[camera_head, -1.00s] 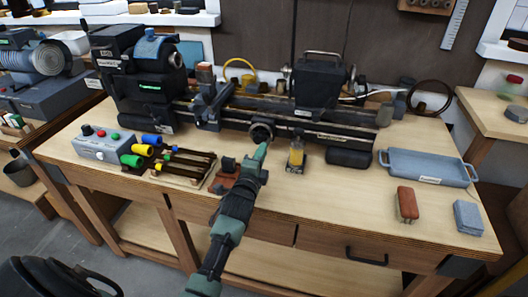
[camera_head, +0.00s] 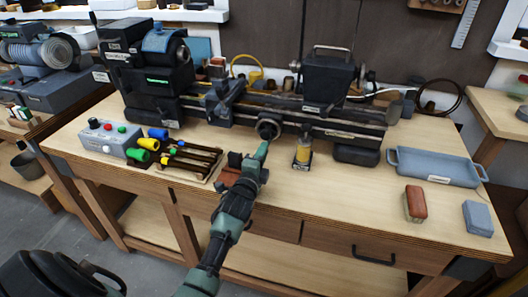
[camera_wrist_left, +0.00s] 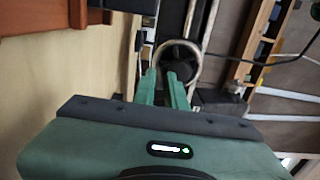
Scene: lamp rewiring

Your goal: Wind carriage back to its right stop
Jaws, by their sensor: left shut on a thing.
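The lathe-like machine has a dark round handwheel (camera_head: 268,129) on the front of its bed (camera_head: 345,132). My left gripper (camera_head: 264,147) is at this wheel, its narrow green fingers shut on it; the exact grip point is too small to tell. In the left wrist view the green fingers (camera_wrist_left: 161,85) reach the near side of the handwheel (camera_wrist_left: 178,54). A dark block, seemingly the carriage (camera_head: 221,103), sits on the rails near the headstock (camera_head: 160,75), left of the wheel. A tall black unit with a top handle (camera_head: 327,80) stands farther right. My right gripper is not in view.
A bottle with yellow contents (camera_head: 303,152) stands close right of the wheel. Yellow, blue and green-ended tools (camera_head: 190,158) and a button box (camera_head: 107,137) lie left. A blue-grey tray (camera_head: 438,168), a red-brown block (camera_head: 415,204) and a grey block (camera_head: 478,218) lie right.

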